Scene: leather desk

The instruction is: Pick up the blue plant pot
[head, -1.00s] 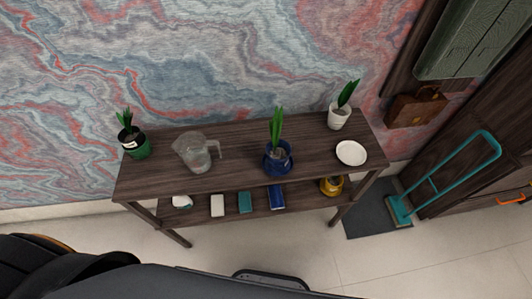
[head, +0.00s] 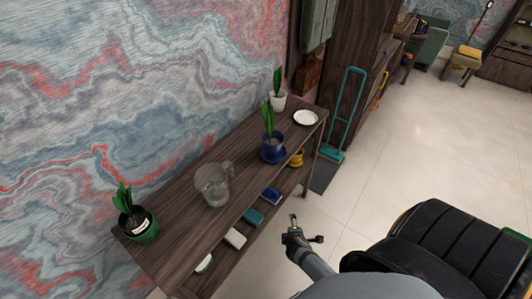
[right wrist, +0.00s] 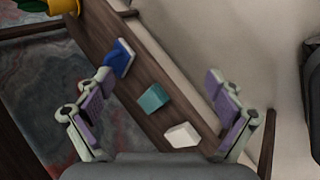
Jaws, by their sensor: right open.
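The blue plant pot (head: 272,152) holds a green leafy plant and stands upright on the top of the dark wooden shelf table (head: 181,219), towards its far end. My right gripper (head: 295,222) is in front of the table's long open side, apart from the pot and on the near side of it. In the right wrist view the right gripper (right wrist: 160,80) is open and empty, with the lower shelf between and beyond its fingers. The blue pot is not visible in that view. My left gripper is not in view.
On the tabletop are a glass pitcher (head: 212,184), a green pot (head: 138,225), a white pot (head: 278,100) and a white plate (head: 306,118). The lower shelf holds a yellow pot (head: 297,158), a blue book-like item (head: 271,196), a teal block (head: 253,217) and a white block (head: 235,239). Open floor lies right.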

